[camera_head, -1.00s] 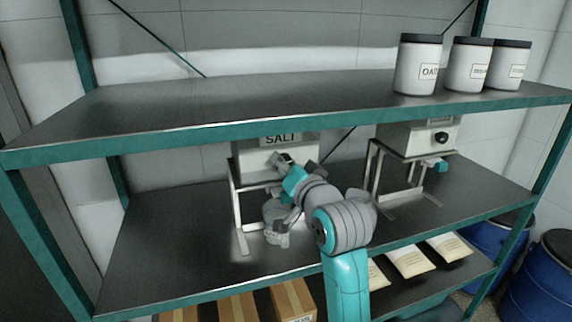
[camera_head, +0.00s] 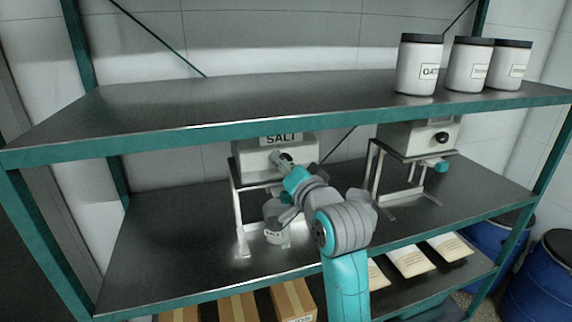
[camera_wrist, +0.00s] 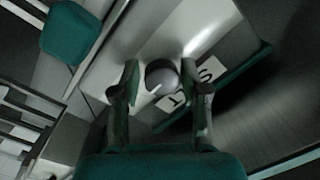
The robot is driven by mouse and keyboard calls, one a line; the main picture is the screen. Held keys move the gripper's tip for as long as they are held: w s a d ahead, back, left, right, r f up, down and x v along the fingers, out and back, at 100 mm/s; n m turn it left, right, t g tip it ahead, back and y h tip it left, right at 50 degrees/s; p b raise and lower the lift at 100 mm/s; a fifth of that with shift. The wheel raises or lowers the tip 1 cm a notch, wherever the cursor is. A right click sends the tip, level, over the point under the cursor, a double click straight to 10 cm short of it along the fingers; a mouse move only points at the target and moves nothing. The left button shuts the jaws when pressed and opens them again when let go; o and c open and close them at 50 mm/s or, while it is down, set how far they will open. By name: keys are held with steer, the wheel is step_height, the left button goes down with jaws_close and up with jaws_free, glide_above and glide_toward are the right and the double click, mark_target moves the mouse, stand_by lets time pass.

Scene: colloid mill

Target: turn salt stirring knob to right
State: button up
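The salt dispenser (camera_head: 252,165) is a pale grey box on metal legs on the middle shelf, with a SALT label (camera_head: 281,140) on top. Its round dark knob (camera_wrist: 162,76) with a pale pointer line shows in the wrist view. My gripper (camera_wrist: 161,80) is at the dispenser's front, with one finger on each side of the knob. Narrow gaps seem to show between fingers and knob, so I see it as open; contact is unclear. In the head view my gripper (camera_head: 284,161) largely hides the knob. A salt jar (camera_head: 276,237) stands below the dispenser, partly hidden by my arm.
A second dispenser (camera_head: 400,137) with a black knob (camera_head: 441,137) stands to the right. The upper shelf edge (camera_head: 200,132) passes close above my gripper. Several jars, including one marked OATS (camera_head: 419,65), stand on the upper shelf. The middle shelf's left part is clear.

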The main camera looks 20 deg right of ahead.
steer(key=shift+o, duration=0.5)
steer(key=s, duration=1.2)
steer(key=shift+d, duration=0.45)
